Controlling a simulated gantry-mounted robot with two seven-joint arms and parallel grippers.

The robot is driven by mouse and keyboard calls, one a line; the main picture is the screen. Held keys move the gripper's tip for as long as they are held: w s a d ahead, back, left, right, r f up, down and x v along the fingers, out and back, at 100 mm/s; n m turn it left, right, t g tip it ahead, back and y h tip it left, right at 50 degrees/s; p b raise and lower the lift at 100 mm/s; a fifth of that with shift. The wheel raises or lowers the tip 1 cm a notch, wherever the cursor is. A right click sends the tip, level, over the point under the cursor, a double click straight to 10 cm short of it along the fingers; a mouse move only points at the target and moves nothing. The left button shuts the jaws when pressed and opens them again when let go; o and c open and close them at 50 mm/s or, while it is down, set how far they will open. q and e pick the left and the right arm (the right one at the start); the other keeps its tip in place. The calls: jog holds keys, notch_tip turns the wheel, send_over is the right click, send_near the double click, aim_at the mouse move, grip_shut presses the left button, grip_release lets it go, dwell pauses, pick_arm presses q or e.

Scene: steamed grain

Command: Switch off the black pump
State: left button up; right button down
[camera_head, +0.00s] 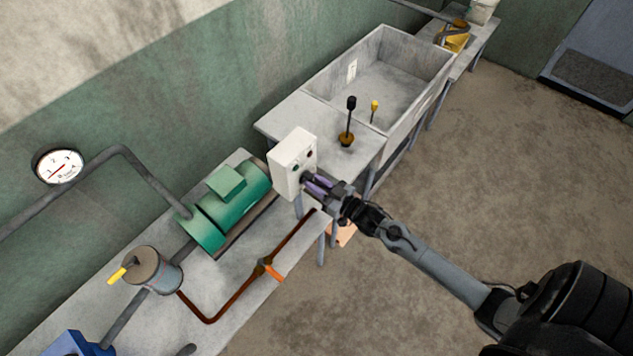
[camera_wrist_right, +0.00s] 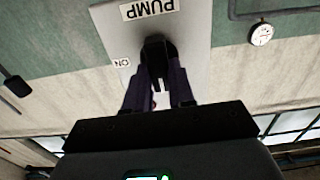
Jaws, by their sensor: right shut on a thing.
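A pale grey control box (camera_head: 288,152) stands at the table's edge in the head view, with small dark and green round parts on its front. My right gripper (camera_head: 310,183) reaches its lower front from the right. In the right wrist view the box's panel (camera_wrist_right: 195,28) appears upside down, with a "PUMP" label (camera_wrist_right: 151,9) and an "ON" label (camera_wrist_right: 122,62). There my right gripper (camera_wrist_right: 158,72) is shut on a black knob (camera_wrist_right: 157,46) on that panel. The fingers partly hide the knob, so its setting cannot be told. My left gripper is not in view.
A green motor (camera_head: 232,204) stands left of the box, near a grey pot (camera_head: 152,268) and a brown pipe with an orange handle (camera_head: 272,272). A black-topped lever (camera_head: 350,118) stands right of the box, before a large trough (camera_head: 400,65). Floor at right is clear.

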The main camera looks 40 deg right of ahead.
jog(key=c, duration=1)
grip_release()
jog(key=shift+o, duration=0.2)
jog(key=shift+s, duration=0.1)
jog(key=shift+s+d, duration=0.1)
jog(key=shift+s, duration=0.5)
jog(key=s+d+b, duration=0.1)
jog(key=s, duration=0.8)
jog(key=shift+s+d, duration=0.15)
jog(key=shift+d, duration=0.2)
jog(key=shift+a, duration=0.1)
